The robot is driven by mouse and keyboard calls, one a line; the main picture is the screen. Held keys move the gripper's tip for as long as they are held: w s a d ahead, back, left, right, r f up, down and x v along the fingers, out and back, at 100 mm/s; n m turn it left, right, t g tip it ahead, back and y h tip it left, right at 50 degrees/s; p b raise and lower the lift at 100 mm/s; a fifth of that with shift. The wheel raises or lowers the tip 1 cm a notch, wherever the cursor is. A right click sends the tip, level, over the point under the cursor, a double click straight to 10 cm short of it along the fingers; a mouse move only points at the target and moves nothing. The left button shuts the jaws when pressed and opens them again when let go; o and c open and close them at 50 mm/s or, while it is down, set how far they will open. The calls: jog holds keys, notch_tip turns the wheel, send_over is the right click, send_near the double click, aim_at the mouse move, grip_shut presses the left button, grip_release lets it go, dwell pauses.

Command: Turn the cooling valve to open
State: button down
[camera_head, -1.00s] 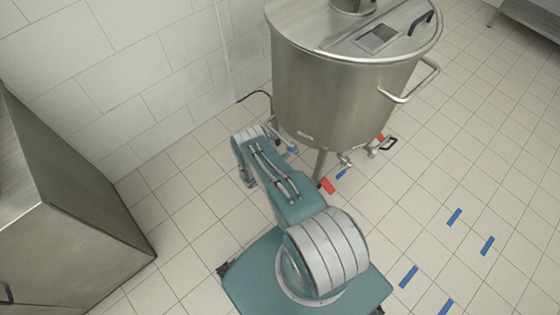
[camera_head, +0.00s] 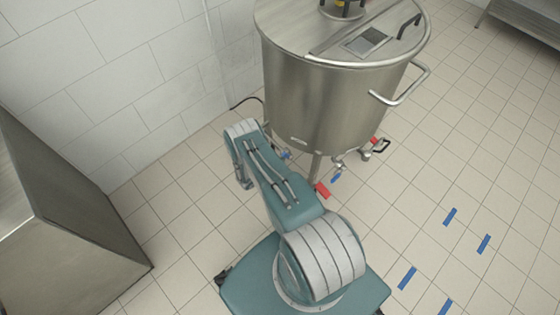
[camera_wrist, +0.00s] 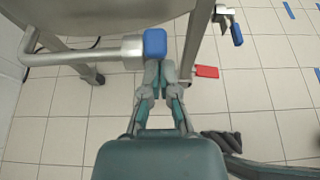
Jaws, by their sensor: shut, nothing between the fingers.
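A blue valve handle (camera_wrist: 155,42) sits at the end of a metal pipe (camera_wrist: 85,56) beneath the steel tank, in the wrist view. My gripper (camera_wrist: 160,64) is shut and empty, its fingertips just below the blue handle in the picture. Whether they touch it I cannot tell. In the head view a small blue handle (camera_head: 286,155) shows beside my arm under the tank (camera_head: 320,105), and the arm hides my fingers. A second blue handle (camera_wrist: 236,34) hangs to the right, also visible in the head view (camera_head: 336,177). No label shows which is the cooling valve.
A red handle (camera_wrist: 206,71) is close right of my fingers, near a tank leg (camera_wrist: 190,50). A steel cabinet (camera_head: 80,220) stands at the left and a tiled wall behind.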

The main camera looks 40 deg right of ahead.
aim_at(285, 153)
jog(key=shift+d+r+y, duration=0.1)
jog(key=shift+r+y, duration=0.05)
jog(key=shift+y, duration=0.35)
jog(key=shift+w+d+r, duration=0.1)
jog(key=shift+d+r, duration=0.15)
jog(key=shift+d+r+y, duration=0.7)
jog(key=shift+d+y, duration=0.15)
jog(key=shift+y, duration=0.25)
jog(key=shift+d+r, duration=0.1)
jog(key=shift+d, duration=0.3)
jog(key=shift+w, duration=0.1)
